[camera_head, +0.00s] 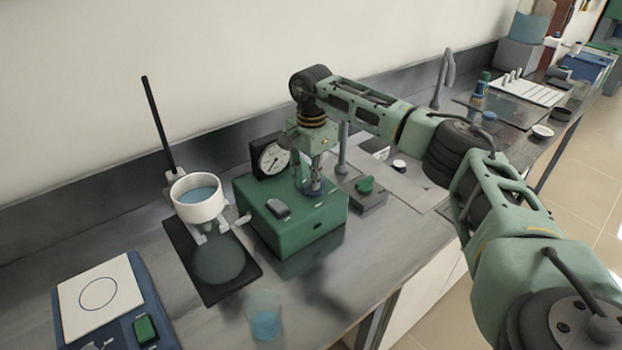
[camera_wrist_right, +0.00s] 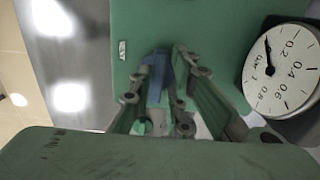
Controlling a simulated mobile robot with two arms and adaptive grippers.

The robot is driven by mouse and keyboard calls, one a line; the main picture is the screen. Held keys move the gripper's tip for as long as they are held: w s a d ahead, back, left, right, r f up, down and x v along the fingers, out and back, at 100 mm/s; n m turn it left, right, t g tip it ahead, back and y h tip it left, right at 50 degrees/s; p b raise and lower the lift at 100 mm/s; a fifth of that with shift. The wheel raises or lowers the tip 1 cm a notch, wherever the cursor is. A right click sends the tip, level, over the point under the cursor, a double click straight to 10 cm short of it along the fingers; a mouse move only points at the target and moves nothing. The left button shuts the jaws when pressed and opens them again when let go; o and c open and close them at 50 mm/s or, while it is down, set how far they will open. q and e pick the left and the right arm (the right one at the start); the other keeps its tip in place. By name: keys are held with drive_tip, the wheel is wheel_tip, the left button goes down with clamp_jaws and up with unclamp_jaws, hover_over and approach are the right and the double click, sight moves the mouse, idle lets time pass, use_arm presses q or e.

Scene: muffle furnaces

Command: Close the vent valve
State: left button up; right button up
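The vent valve shows as a small blue handle (camera_head: 313,187) on top of the green pump box (camera_head: 290,239), beside its black gauge. My right gripper (camera_head: 316,180) points down onto it from above. In the right wrist view the blue handle (camera_wrist_right: 156,76) lies between the two converging fingers (camera_wrist_right: 165,58), which appear shut on it. The fingers partly hide the handle, so its exact angle is hard to read. The round gauge (camera_wrist_right: 281,70) has its needle near the low end of the scale. My left gripper is not in view.
A white funnel (camera_head: 199,201) on a stand is left of the pump box. A beaker (camera_head: 264,315) stands near the front edge, and a blue device (camera_head: 139,307) at lower left. A device with a green knob (camera_head: 364,186) is close on the right.

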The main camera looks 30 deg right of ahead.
drive_tip(key=shift+o, duration=1.2)
drive_tip(key=shift+s+f, duration=0.1)
wheel_tip(320, 180, up, 12)
